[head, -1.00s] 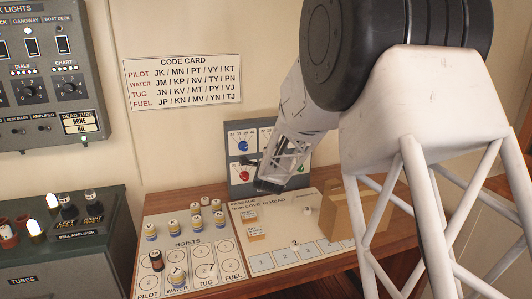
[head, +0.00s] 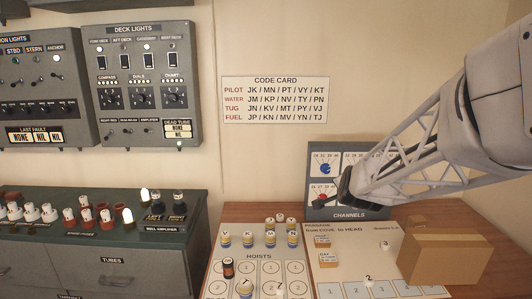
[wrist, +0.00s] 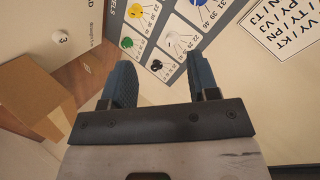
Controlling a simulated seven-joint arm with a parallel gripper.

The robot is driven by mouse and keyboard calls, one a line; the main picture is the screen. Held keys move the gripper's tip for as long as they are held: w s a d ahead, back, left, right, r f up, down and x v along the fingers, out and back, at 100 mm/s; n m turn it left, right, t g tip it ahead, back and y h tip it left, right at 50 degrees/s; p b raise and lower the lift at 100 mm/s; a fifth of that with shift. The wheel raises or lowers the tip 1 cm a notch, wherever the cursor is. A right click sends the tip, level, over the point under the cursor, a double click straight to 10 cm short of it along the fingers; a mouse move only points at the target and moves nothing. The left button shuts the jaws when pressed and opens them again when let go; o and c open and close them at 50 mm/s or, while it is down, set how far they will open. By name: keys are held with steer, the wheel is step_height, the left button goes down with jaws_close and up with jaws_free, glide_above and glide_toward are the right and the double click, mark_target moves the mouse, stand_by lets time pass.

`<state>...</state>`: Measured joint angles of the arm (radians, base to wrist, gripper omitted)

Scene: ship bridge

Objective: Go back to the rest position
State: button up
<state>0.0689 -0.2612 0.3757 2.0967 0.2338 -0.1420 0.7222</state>
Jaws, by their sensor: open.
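My gripper (wrist: 160,82) is open and empty in the wrist view, its two blue fingers apart. In the head view my gripper (head: 342,190) is in front of the channels panel (head: 350,214) and hides part of it. The channels panel (wrist: 190,35) carries coloured knobs in the wrist view, among them a yellow knob (wrist: 135,11), a green knob (wrist: 127,43) and a white knob (wrist: 173,37). A blue knob (head: 325,168) shows in the head view. I cannot tell whether a fingertip touches the panel.
The hoists board (head: 259,253) holds several lettered pieces. The passage board (head: 350,250) lies right of it, with a cardboard box (head: 443,257) at its right. A tube cabinet (head: 100,250) stands left. The code card (head: 275,100) hangs on the wall.

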steer(key=s+a+n+g, duration=0.1)
steer(key=s+n+g, duration=0.2)
steer(key=s, duration=1)
steer(key=s+a+f+n+g, duration=0.1)
steer(key=s+n, duration=0.4)
steer(key=s, duration=0.8)
steer(key=s+a+f+n+g+y, duration=0.1)
steer(key=s+a+n+g, duration=0.2)
steer(key=s, duration=0.9)
steer(key=g, duration=0.2)
steer(key=shift+s+f+n+g, duration=0.15)
steer(key=shift+s+n+g, duration=0.15)
steer(key=shift+s+n, duration=0.1)
